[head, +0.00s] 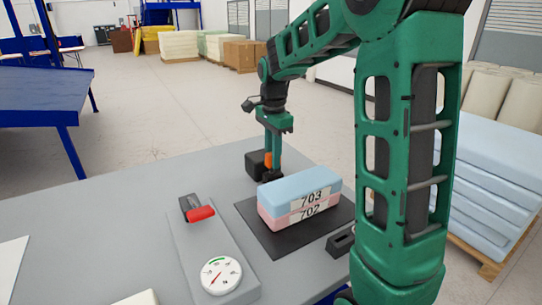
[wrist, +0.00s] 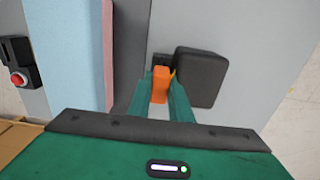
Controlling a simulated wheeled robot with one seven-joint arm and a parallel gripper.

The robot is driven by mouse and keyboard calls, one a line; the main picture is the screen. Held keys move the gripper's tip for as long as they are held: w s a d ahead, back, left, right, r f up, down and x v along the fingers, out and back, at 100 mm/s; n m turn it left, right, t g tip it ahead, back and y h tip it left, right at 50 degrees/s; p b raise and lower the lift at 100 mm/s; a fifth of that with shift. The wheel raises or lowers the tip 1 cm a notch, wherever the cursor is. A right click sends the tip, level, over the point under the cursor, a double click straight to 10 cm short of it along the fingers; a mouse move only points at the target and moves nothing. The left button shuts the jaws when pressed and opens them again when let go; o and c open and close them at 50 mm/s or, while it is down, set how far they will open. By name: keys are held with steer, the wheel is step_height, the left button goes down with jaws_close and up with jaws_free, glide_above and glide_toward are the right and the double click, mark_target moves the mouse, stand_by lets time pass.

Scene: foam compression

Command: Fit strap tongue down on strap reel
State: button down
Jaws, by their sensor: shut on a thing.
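My gripper (head: 273,168) is shut on the orange strap tongue (head: 267,159), behind the foam stack. In the wrist view the tongue (wrist: 160,86) stands between my two green fingers. The strap reel (head: 254,163) looks like a dark box just left of my fingers in the head view. In the wrist view the reel (wrist: 201,76) is right beside the fingers, on the right. A small dark part (wrist: 161,60) shows just beyond the tongue. Whether the tongue touches it or the reel, I cannot tell.
A blue foam block (head: 297,183) lies on a pink one (head: 300,209), labelled 703 and 702, on a dark mat (head: 262,232). A dial gauge (head: 221,274) and a red-handled lever (head: 200,213) are at left. A small black fixture (head: 341,242) is at right.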

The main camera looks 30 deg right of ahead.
steer(key=shift+f, duration=0.25)
steer(key=shift+f, duration=0.35)
steer(key=shift+f, duration=0.8)
steer(key=c, duration=1.5)
jaws_free()
steer(key=shift+c, duration=0.2)
steer(key=shift+r, duration=0.1)
steer(key=shift+w, duration=0.15)
steer(key=shift+r, duration=0.15)
